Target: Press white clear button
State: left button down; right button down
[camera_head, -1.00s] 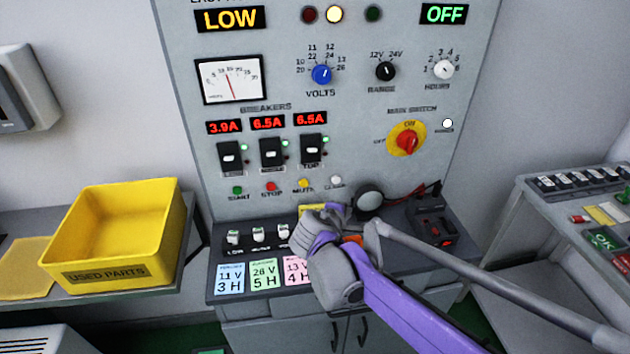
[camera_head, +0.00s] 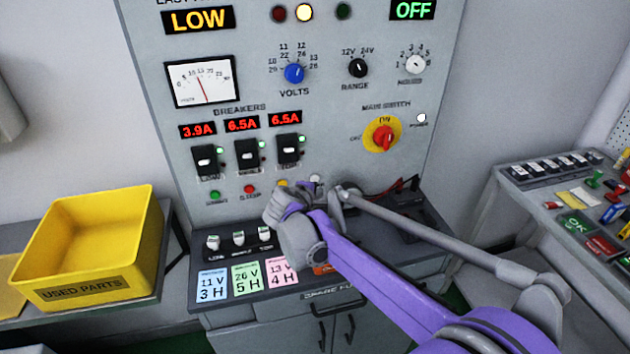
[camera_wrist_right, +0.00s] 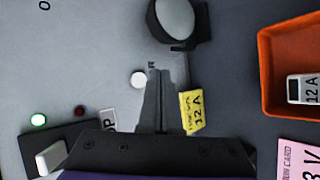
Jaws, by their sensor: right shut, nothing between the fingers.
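The white clear button (camera_head: 316,178) is a small round button at the right end of the row under the breakers. It also shows in the right wrist view (camera_wrist_right: 138,79), just left of my fingertips. My right gripper (camera_head: 280,203) is in front of the panel's lower edge, below the button row. In the right wrist view the gripper (camera_wrist_right: 160,75) is shut and empty, its tips beside the button. I cannot tell whether they touch the panel. The hand hides the fingertips in the head view. My left gripper is not in view.
Yellow (camera_head: 283,183), red (camera_head: 249,189) and green (camera_head: 215,196) buttons are in the same row. A round grey lamp-like part (camera_wrist_right: 172,20), a yellow 12 A label (camera_wrist_right: 193,112) and an orange bin (camera_wrist_right: 262,70) are close by. A yellow used-parts bin (camera_head: 85,288) stands left.

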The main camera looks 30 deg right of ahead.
jog(key=shift+w+d, duration=0.15)
jog(key=shift+w, duration=0.45)
jog(key=shift+w+d, duration=0.15)
jog(key=shift+w, duration=0.4)
jog(key=shift+w, duration=0.1)
dwell(1.2)
jog(key=shift+w+d, duration=0.1)
jog(key=shift+w, duration=0.2)
jog(key=shift+w+d, duration=0.1)
jog(key=shift+w, duration=0.3)
dwell(0.7)
jog(key=shift+s, duration=0.15)
jog(key=shift+s+a, duration=0.25)
jog(key=shift+s, duration=0.45)
jog(key=shift+s+a+p, duration=0.1)
jog(key=shift+s+a, duration=0.1)
jog(key=shift+s, duration=0.6)
jog(key=shift+s+a+p, duration=0.15)
jog(key=shift+s+a, duration=0.05)
jog(key=shift+s, duration=0.65)
jog(key=shift+s+a+p, duration=0.1)
jog(key=shift+s+a, duration=0.1)
jog(key=shift+s, duration=0.6)
